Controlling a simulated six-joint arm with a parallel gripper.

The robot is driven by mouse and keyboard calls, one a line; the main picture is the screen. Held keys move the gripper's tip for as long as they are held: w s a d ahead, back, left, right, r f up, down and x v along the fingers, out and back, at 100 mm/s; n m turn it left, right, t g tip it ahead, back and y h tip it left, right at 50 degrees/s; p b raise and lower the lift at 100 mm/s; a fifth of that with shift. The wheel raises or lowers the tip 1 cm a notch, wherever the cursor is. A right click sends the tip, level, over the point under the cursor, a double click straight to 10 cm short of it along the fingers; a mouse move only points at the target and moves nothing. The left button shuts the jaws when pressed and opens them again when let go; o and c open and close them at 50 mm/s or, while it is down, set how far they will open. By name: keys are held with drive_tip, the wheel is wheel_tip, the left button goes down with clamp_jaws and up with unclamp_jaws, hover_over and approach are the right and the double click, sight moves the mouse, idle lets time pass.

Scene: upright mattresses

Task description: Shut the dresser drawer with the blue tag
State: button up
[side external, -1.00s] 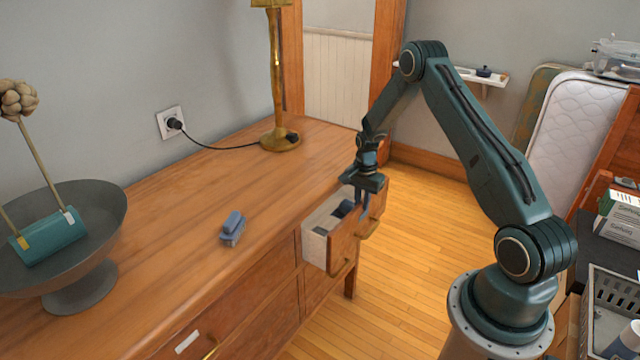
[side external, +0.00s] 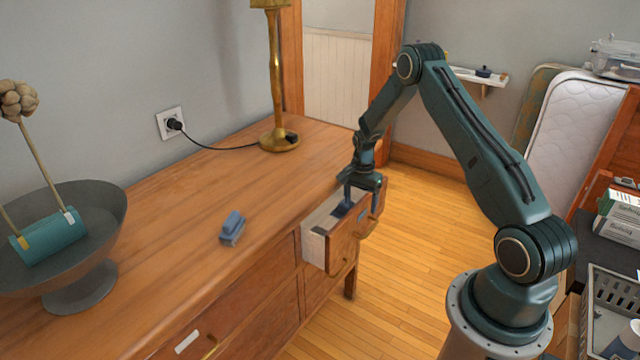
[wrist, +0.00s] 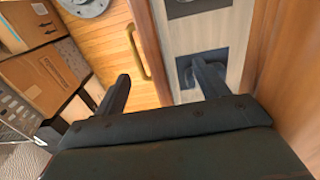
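The open dresser drawer (side external: 341,246) sticks out from the right end of the wooden dresser. My gripper is open and points down over the drawer front. In the wrist view my gripper (wrist: 161,75) straddles the front panel (wrist: 150,50): one finger is on the handle side and the other over the pale drawer inside (wrist: 232,45). A brass handle (wrist: 137,52) is on the front. I cannot tell whether either finger touches the panel.
A blue-grey brush-like object (side external: 232,228), a brass lamp (side external: 279,90) with a cord and a grey bowl (side external: 75,285) stand on the dresser top (side external: 180,240). A white tag (side external: 187,341) marks a lower-left drawer. Clear wooden floor (side external: 420,230) lies right of the open drawer.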

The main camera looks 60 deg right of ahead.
drive_tip(key=shift+o, duration=0.3)
drive_tip(key=shift+w+a+r, duration=0.1)
drive_tip(key=shift+w+r, duration=0.05)
drive_tip(key=shift+w, duration=0.6)
drive_tip(key=r, duration=0.3)
drive_tip(key=shift+w+r, duration=0.2)
drive_tip(key=shift+r, duration=0.65)
drive_tip(key=shift+c, duration=1.3)
drive_tip(key=shift+o, duration=0.3)
drive_tip(key=shift+r, duration=1.25)
drive_tip(key=shift+f, duration=0.1)
drive_tip(key=shift+s+f, duration=0.1)
drive_tip(key=shift+f, duration=0.35)
drive_tip(key=shift+c, duration=0.8)
drive_tip(key=shift+o, duration=0.4)
drive_tip(key=shift+s+f, duration=0.1)
drive_tip(key=shift+f, duration=1.95)
drive_tip(key=shift+r, duration=0.1)
